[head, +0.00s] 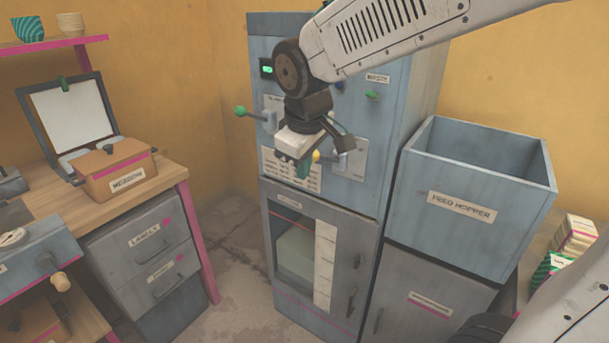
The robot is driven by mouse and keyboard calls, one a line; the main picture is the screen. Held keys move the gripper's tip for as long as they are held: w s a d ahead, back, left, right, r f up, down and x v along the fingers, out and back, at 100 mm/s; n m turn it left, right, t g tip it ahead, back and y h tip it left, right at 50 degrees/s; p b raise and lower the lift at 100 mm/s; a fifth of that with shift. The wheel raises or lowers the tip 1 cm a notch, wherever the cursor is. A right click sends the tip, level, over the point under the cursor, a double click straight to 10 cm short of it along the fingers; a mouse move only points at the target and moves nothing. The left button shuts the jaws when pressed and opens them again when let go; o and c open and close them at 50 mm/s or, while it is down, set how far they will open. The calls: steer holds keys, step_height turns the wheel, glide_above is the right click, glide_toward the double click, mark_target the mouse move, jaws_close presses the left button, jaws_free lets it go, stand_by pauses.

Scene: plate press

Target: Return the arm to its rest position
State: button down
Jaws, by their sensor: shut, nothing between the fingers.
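My gripper (304,168) hangs at the end of my white arm, in front of the blue cabinet machine (345,190) in the middle of the head view. It points down and its fingers are shut with nothing held. It covers part of the machine's front panel, near a yellow-tipped control. I cannot tell whether it touches the panel. A green-tipped lever (240,111) stands out at the panel's left, and a green light (267,69) glows above it.
An open-topped hopper (477,200) stands right of the machine. A wooden bench (165,175) at the left holds an orange box (120,173) and an open-lidded frame (70,115), with grey drawers (145,245) below. Bare floor (228,240) shows between bench and machine.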

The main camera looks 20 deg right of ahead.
steer(key=shift+a, duration=0.15)
stand_by(0.3)
steer(key=s+d+m+g, duration=0.1)
steer(key=s+d+m, duration=0.2)
steer(key=s, duration=0.8)
steer(key=s+d+m, duration=0.3)
steer(key=s+m, duration=0.1)
steer(key=s, duration=0.6)
steer(key=shift+s+d+f+g+y, duration=0.2)
steer(key=shift+s+f+g+y, duration=0.1)
steer(key=shift+s+g+y, duration=0.1)
stand_by(2.6)
steer(key=w+d+r+m, duration=0.1)
steer(key=w+r+m, duration=0.5)
steer(key=w, duration=0.8)
steer(key=w+d+r+m, duration=0.2)
steer(key=w+r+m, duration=0.4)
steer(key=w+r, duration=0.4)
steer(key=w, duration=0.3)
steer(key=shift+w+m, duration=0.35)
steer(key=shift+m, duration=0.05)
